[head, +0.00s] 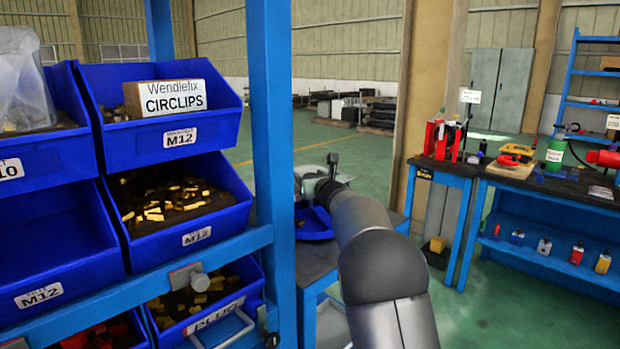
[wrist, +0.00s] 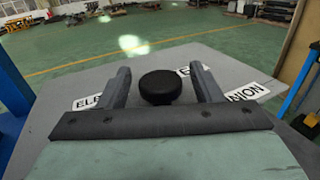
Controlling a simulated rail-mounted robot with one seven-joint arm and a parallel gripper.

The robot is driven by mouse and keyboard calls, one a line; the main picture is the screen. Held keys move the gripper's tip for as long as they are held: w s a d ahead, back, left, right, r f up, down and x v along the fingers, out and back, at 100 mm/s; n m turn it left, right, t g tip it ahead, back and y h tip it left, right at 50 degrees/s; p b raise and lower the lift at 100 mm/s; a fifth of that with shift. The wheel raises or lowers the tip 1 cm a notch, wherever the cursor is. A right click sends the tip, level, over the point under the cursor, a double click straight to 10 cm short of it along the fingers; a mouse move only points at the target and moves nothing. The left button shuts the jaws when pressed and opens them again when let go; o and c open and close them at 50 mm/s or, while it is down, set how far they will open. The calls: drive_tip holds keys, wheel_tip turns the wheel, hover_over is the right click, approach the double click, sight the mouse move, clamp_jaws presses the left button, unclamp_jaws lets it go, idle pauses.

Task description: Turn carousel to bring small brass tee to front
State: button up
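In the wrist view my gripper (wrist: 160,72) is open, with one finger on each side of a round black knob (wrist: 160,86). A gap shows between the knob and each finger. The knob stands on a flat grey carousel top (wrist: 232,66). Labels lie near its edges: one starting "EL" (wrist: 88,101), one mostly hidden behind the right finger, and one ending "NION" (wrist: 246,91). No brass tee is visible in either view. In the head view my arm hides most of the carousel area; a blue tray (head: 315,225) shows beside it, and my fingertips cannot be made out.
A blue rack post (head: 272,150) stands close left of my arm. A workbench (head: 555,185) with tools is at the right. Green floor (head: 355,150) is open behind.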

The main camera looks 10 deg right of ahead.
drive_tip(key=b+v, duration=0.3)
drive_tip(key=v, duration=1.4)
drive_tip(key=shift+s, duration=0.25)
drive_tip(key=shift+c, duration=0.3)
